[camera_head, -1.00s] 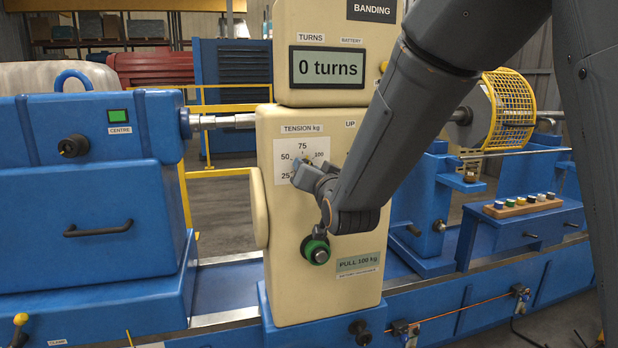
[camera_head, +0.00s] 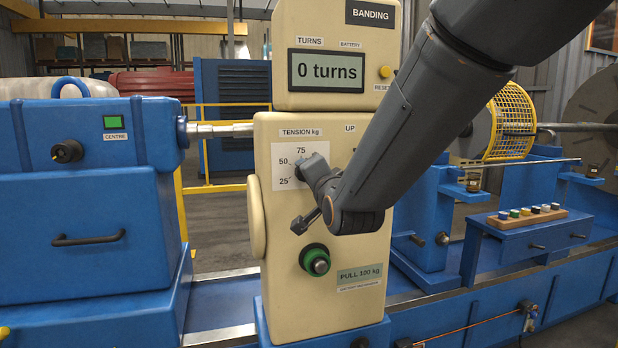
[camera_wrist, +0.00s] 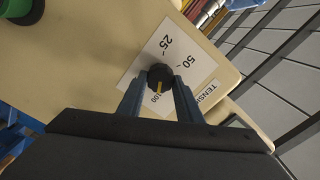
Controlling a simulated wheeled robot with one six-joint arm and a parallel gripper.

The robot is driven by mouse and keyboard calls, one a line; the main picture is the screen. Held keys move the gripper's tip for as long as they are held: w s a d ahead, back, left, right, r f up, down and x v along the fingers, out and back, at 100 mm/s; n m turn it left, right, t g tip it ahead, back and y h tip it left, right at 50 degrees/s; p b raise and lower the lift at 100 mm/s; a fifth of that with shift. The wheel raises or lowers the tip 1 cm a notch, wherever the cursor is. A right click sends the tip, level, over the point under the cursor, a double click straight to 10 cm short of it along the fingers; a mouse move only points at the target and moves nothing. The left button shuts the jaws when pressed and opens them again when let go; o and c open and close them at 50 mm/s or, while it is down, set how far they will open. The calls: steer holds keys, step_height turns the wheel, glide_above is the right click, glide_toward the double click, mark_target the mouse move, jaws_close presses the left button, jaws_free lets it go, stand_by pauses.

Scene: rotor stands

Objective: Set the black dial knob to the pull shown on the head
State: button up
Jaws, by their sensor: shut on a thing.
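The black dial knob (camera_wrist: 160,76) sits on a white scale plate (camera_head: 284,166) marked 25, 50, 75 and 100, on the cream cabinet. My gripper (camera_wrist: 160,82) is shut on the knob, one finger on each side, in the wrist view. The knob's yellow pointer line lies toward the 100 mark in that view; a finger hides the 75. In the head view my gripper (camera_head: 308,170) covers most of the knob and the 100 mark. The head's lower label (camera_head: 359,274) reads PULL 100 kg.
A green-ringed knob (camera_head: 315,260) sits below the dial on the same cabinet. The display (camera_head: 326,71) above reads 0 turns, with a yellow reset button (camera_head: 385,72) beside it. A blue machine body (camera_head: 80,200) stands to the left.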

stand_by(0.3)
steer(key=o, duration=1)
steer(key=shift+o, duration=0.2)
steer(key=b+v, duration=0.1)
steer(key=v, duration=0.6)
steer(key=shift+s, duration=0.4)
steer(key=shift+d, duration=0.2)
